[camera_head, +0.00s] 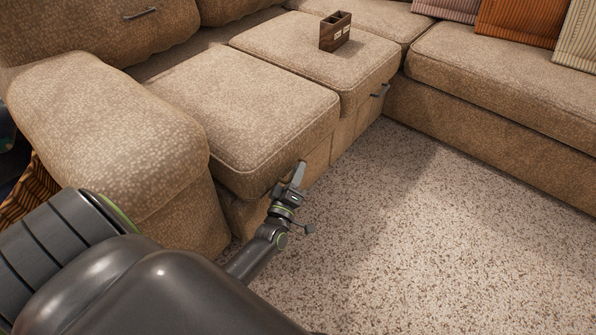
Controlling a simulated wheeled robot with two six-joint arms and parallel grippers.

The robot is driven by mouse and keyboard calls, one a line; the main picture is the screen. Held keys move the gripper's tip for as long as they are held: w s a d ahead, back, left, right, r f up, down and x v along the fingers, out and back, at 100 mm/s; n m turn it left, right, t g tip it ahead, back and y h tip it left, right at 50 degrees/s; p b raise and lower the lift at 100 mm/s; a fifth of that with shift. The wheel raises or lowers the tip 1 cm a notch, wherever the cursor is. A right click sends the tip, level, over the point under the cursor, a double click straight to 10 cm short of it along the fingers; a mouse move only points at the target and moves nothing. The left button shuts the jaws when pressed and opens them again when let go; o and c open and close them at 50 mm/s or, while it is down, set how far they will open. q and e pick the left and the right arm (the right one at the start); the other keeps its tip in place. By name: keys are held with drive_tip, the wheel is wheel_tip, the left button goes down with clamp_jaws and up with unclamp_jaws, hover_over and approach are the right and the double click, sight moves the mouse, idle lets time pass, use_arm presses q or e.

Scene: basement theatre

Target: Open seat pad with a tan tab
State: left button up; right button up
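The near seat pad (240,110) is tan, speckled and lies flat on the sofa. I cannot make out a tan tab; the near pad's front corner is partly behind my gripper. My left gripper (297,176) is at the front face of the near pad, close to its lower front edge. Whether it touches the pad or grips anything is unclear, as the fingers overlap in this view. My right gripper is not in view.
A dark wooden divided box (336,32) stands on the second pad. A rounded armrest (110,130) is left of the near pad. Another sofa section (500,90) with cushions (520,20) runs along the right. The speckled carpet (430,230) in front is clear.

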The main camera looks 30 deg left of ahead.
use_arm(q)
clamp_jaws()
drive_tip(key=shift+r, duration=0.1)
